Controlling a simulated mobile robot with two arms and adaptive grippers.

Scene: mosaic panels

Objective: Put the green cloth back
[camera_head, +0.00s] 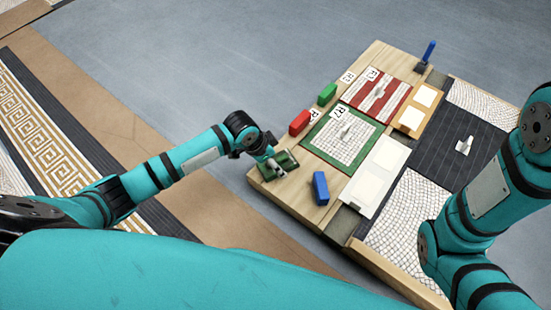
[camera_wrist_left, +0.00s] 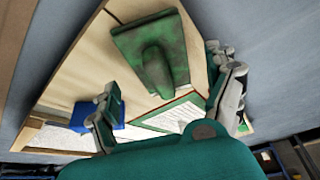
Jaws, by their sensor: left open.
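The green cloth appears to be the worn, mottled green piece (camera_wrist_left: 178,38) with a raised ridge in the left wrist view. In the head view it is the small green piece (camera_head: 287,160) on the near left corner of the wooden board (camera_head: 262,183). My left gripper (camera_head: 271,158) is right at it and partly covers it. In the left wrist view my left gripper (camera_wrist_left: 172,88) is open, with its fingers wide apart and the green piece beyond and between them. I see no finger closed on it. My right arm shows at the right, but its gripper is out of view.
A blue block (camera_head: 320,188), a red block (camera_head: 299,122) and a green block (camera_head: 327,94) lie on the board nearby. A green-framed mosaic panel (camera_head: 311,147) and a red-striped panel (camera_head: 384,82) lie further right. A blue-handled tool (camera_head: 429,52) stands at the far edge.

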